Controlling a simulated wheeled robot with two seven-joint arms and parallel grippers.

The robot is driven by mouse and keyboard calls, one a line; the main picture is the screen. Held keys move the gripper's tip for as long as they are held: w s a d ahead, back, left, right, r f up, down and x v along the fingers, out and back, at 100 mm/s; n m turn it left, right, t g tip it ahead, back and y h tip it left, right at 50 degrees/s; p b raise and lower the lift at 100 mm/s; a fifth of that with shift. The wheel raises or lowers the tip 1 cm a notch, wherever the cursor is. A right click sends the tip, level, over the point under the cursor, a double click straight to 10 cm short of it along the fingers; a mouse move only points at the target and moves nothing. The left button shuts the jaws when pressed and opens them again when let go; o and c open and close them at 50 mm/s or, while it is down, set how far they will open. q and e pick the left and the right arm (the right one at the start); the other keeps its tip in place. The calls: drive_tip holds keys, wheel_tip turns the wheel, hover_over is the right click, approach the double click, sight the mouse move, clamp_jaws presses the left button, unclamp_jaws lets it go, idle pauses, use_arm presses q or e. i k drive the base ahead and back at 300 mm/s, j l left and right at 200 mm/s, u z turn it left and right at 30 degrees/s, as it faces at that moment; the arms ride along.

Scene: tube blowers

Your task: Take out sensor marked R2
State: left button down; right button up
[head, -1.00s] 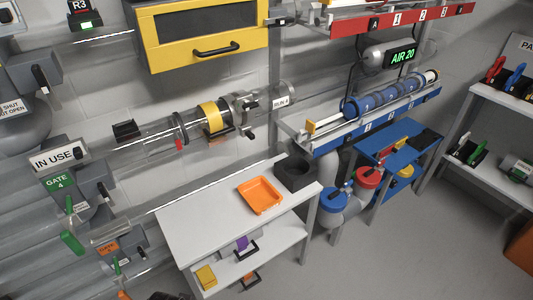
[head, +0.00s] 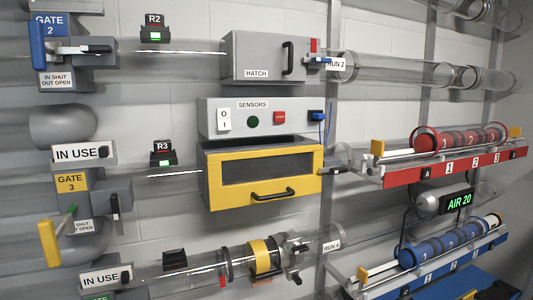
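The sensor marked R2 (head: 153,34) is a small black unit with a white R2 label and a lit green display. It sits at the upper left of the head view, above the clear tube of the upper run. The tube runs from the gate 2 block (head: 75,48) on its left to a grey box labelled HATCH (head: 262,72) on its right. A similar sensor marked R3 (head: 163,154) sits on the tube below. Neither of my grippers is in view.
A SENSORS panel (head: 255,104) with a switch and coloured buttons stands below the hatch. A yellow-framed box (head: 295,165) hangs under it. Red (head: 455,165) and blue (head: 440,275) racks stick out at the right. Gate levers stick out at the left.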

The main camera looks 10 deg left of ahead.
sight(154, 19)
drive_tip(key=i+l+u, duration=0.2)
drive_tip(key=i+l, duration=0.3)
drive_tip(key=i+l+u, duration=0.2)
drive_tip(key=i+l, duration=0.2)
drive_tip(key=l, duration=0.15)
